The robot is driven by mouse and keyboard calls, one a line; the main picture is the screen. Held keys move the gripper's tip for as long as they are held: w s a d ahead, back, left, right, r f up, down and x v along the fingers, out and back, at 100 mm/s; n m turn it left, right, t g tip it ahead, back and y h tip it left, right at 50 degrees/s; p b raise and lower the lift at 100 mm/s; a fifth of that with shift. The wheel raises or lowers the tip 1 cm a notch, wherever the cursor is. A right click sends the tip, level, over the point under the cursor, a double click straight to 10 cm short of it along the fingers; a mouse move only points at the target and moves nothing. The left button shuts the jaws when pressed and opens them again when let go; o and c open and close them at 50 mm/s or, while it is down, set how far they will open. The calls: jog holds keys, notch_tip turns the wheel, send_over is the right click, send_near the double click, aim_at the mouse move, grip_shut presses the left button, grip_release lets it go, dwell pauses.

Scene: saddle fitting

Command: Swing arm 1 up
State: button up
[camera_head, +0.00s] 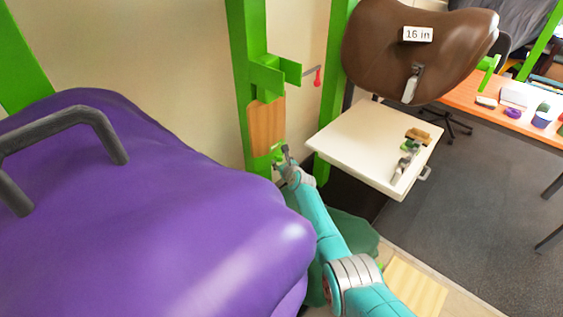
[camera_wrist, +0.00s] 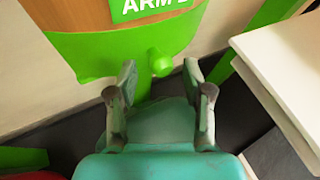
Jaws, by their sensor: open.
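The arm is a hinged-looking piece with a wooden face (camera_head: 266,125) and green edging, hanging down along a green post (camera_head: 246,60). In the wrist view its green lower end (camera_wrist: 110,52) carries a round green knob (camera_wrist: 160,62). A green label (camera_wrist: 150,8) above reads "ARM" and a character cut off by the frame edge. My gripper (camera_head: 282,153) is at the lower end of the wooden face. In the wrist view my gripper (camera_wrist: 158,82) is open, with one finger on each side of the knob and slightly short of it. No contact shows.
A large purple saddle (camera_head: 150,215) with a dark handle fills the left. A white table (camera_head: 350,135) with small parts stands close right of my gripper. A brown saddle (camera_head: 400,50) tagged "16 in" is above it. A red-tipped hook (camera_head: 318,78) sticks out behind.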

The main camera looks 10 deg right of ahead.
jog(key=shift+w+f, duration=0.15)
jog(key=shift+w, duration=0.2)
grip_shut()
